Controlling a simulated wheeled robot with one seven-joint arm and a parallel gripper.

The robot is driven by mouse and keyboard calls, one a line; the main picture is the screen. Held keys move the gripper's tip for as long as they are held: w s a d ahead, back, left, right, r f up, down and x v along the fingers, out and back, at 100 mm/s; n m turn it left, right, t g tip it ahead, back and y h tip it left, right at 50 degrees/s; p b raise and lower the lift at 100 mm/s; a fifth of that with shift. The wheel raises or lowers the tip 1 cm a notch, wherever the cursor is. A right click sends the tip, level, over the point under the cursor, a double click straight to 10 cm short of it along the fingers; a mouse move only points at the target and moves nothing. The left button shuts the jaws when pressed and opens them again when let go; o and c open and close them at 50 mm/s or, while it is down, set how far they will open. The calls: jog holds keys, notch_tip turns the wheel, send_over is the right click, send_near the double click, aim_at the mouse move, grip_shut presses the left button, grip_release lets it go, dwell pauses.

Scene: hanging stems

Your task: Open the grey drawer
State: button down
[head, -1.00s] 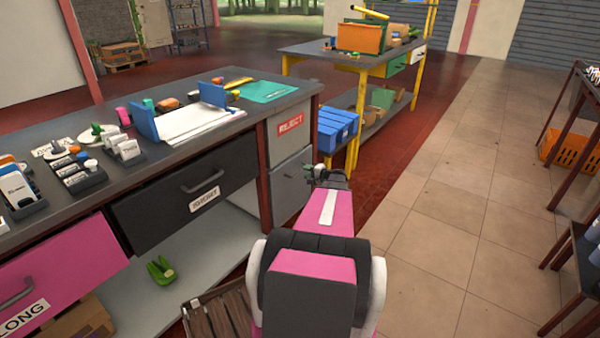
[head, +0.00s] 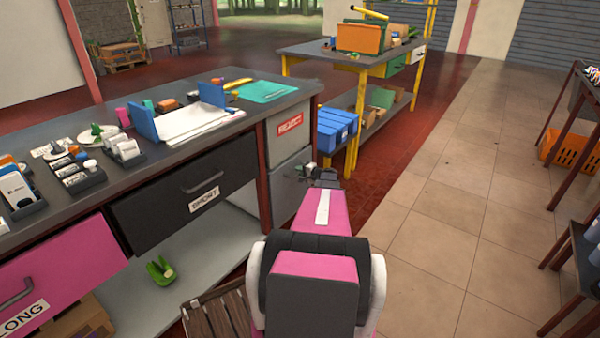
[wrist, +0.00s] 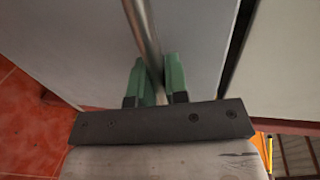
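The grey drawer (head: 290,186) is the lower front at the right end of the workbench, under a light grey front labelled REJECT (head: 290,125). It looks closed. My gripper (head: 310,172) is at this drawer front; in the head view its fingers are small and partly hidden by my arm. In the wrist view, the green fingers of my gripper (wrist: 159,82) stand close together on either side of a metal bar handle (wrist: 141,28), with hardly any gap. They look shut on it. The pale grey drawer front (wrist: 85,30) fills the space behind.
A dark drawer labelled SHORT (head: 185,188) and a pink drawer labelled LONG (head: 60,275) lie to the left. Blue bins (head: 336,128) sit on the yellow-legged table's shelf (head: 375,120). A wooden crate (head: 218,318) is low beside my arm. The tiled floor at right is clear.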

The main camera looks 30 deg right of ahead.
jog(key=shift+s, duration=0.15)
jog(key=f+v, duration=0.3)
jog(key=v, duration=1.3)
jog(key=s+d+f+v, duration=0.1)
jog(key=f+v, duration=0.3)
jog(key=v, duration=1.2)
jog(key=c, duration=1.1)
grip_release()
jog(key=v, duration=1.1)
